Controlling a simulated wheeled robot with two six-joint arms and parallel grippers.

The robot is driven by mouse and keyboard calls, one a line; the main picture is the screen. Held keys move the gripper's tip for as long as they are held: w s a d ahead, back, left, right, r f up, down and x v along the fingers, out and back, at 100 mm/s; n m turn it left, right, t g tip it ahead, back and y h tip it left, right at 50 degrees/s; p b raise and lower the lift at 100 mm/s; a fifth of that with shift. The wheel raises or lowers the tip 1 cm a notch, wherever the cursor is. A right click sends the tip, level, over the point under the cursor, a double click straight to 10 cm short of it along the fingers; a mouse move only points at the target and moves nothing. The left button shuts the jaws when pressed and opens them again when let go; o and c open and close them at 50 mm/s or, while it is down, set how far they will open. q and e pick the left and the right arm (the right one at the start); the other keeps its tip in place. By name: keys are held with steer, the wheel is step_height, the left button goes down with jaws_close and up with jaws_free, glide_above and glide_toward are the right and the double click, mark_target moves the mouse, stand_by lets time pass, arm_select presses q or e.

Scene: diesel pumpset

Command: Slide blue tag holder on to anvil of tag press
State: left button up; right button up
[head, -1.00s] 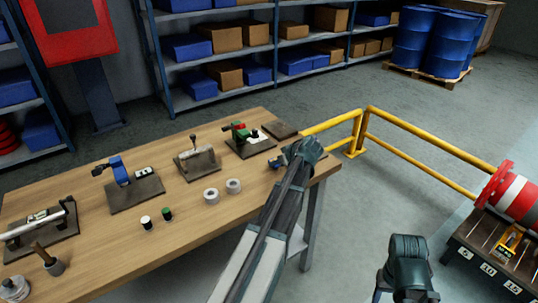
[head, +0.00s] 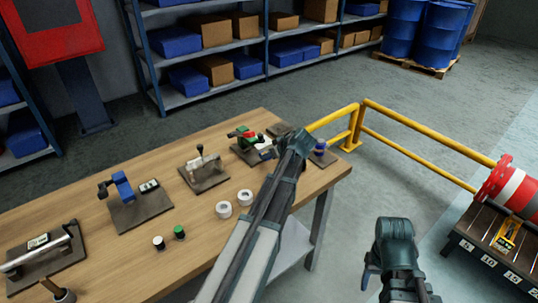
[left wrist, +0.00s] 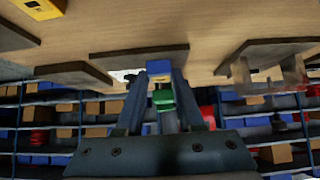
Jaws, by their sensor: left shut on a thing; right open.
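The blue tag holder (left wrist: 158,68) is a small blue block between the fingers of my left gripper (left wrist: 155,85), which is shut on it. In the head view, a blue bit of the holder (head: 267,153) shows left of my left gripper (head: 290,143). A small green press (head: 240,136) with a red part stands just beyond, on a dark plate. In the left wrist view, green (left wrist: 163,98) shows right behind the holder; I cannot tell whether they touch. My right gripper (head: 372,270) is open and empty, low and right of the table.
The wooden table (head: 190,237) also bears a blue press (head: 122,186), a vise-like fixture (head: 203,168), two white rings (head: 235,203) and small pots. A blue item (head: 320,147) sits on the plate at the right corner. A yellow rail (head: 420,143) stands beyond.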

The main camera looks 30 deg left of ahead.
arm_select(q)
steer(key=shift+b+x, duration=1.45)
steer(key=shift+x, duration=0.5)
steer(key=shift+w+a+f, duration=0.1)
steer(key=shift+w+a, duration=0.25)
steer(key=shift+a, duration=0.5)
steer(key=shift+w+a+f, duration=0.1)
steer(key=shift+w+a, duration=0.3)
steer(key=shift+a, duration=0.45)
steer(key=shift+w+a, duration=0.35)
steer(key=shift+a, duration=0.5)
steer(key=shift+f, duration=0.15)
steer(key=o, duration=1.1)
steer(key=shift+p+v, duration=1.95)
steer(key=shift+v, duration=1.1)
